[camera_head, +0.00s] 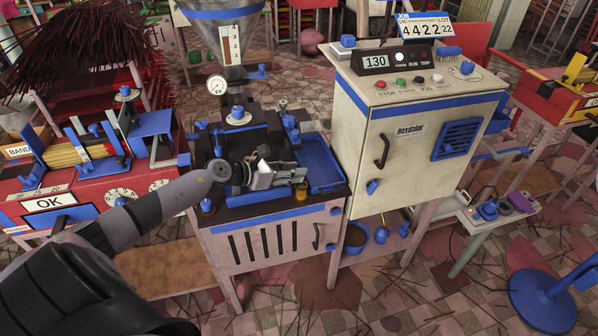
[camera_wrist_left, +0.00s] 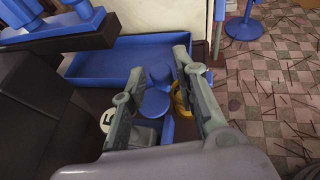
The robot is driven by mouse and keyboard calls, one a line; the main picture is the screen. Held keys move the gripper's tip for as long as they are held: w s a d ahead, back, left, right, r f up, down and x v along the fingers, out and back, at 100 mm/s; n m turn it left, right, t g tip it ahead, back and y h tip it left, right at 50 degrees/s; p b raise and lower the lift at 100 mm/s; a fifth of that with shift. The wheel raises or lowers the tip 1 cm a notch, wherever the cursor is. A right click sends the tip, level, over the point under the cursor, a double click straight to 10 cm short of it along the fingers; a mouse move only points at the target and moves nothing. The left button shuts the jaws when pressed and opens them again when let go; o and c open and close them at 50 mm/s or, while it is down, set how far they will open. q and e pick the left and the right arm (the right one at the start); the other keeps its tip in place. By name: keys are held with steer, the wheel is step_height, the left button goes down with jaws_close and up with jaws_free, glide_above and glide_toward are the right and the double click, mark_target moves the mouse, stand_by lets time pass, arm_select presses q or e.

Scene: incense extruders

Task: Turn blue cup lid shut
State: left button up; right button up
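My left gripper (camera_wrist_left: 158,68) is over the dark top of the extruder bench, in front of the blue tray. Its two fingers are wide apart in the left wrist view. A short round blue piece (camera_wrist_left: 155,103), which looks like the blue cup lid, shows between the fingers, with a second blue round part (camera_wrist_left: 160,74) just beyond it. I see no clear finger contact on either. In the head view the left gripper (camera_head: 268,176) hides this spot, so the lid cannot be made out there. My right gripper is in neither view.
A blue tray (camera_wrist_left: 105,66) lies just beyond the fingers. A brass cup (camera_wrist_left: 181,100) stands close by the right finger; a brass cup (camera_head: 301,191) also shows in the head view. The cream cabinet (camera_head: 405,150) stands to the right, the gauge (camera_head: 217,84) behind.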

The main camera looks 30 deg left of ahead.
arm_select(q)
steer(key=shift+x, duration=1.2)
steer(key=shift+c, duration=0.4)
jaws_close()
